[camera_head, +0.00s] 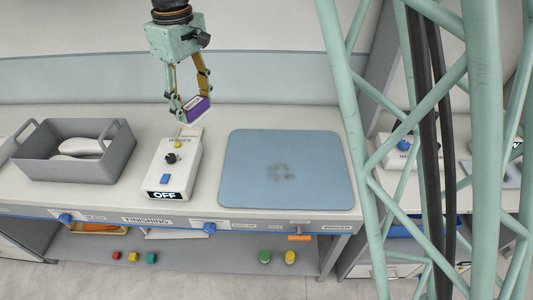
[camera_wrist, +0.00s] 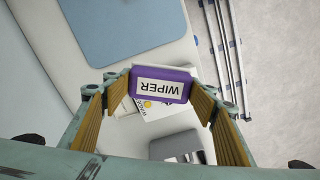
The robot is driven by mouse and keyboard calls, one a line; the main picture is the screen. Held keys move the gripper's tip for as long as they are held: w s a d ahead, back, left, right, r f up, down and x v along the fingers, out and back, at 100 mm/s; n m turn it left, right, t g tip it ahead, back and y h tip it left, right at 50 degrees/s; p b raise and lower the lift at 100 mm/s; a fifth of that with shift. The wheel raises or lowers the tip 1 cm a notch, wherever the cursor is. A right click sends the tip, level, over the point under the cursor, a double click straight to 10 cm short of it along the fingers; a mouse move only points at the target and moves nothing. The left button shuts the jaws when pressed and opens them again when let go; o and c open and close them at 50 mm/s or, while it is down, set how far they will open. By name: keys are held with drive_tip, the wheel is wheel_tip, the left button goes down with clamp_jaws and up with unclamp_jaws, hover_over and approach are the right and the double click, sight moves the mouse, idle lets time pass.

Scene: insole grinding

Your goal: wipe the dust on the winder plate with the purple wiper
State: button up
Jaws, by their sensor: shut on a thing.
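A purple wiper (camera_head: 197,108) with a white label is held in my gripper (camera_head: 188,113), above the bench behind the white control box. In the wrist view the wiper (camera_wrist: 161,85) sits between both fingers, its label reading WIPER. My gripper is shut on it. The blue winder plate (camera_head: 240,180) lies flat on the bench to the right of the gripper. A dark grey dust patch (camera_head: 281,173) shows near the plate's middle. The wiper is apart from the plate. The plate also shows in the wrist view (camera_wrist: 120,30), cut off by the upper edge.
A white control box (camera_head: 177,180) marked OFF, with a black knob and a blue switch, stands between a grey bin (camera_head: 75,171) holding pale insoles and the plate. Green lattice framework (camera_head: 346,100) stands right of the plate.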

drive_tip(key=d+f+n, duration=0.5)
drive_tip(key=d+f, duration=1.5)
drive_tip(key=shift+s+d+f, duration=0.3)
drive_tip(key=shift+s+d, duration=0.05)
drive_tip(key=shift+d, duration=0.05)
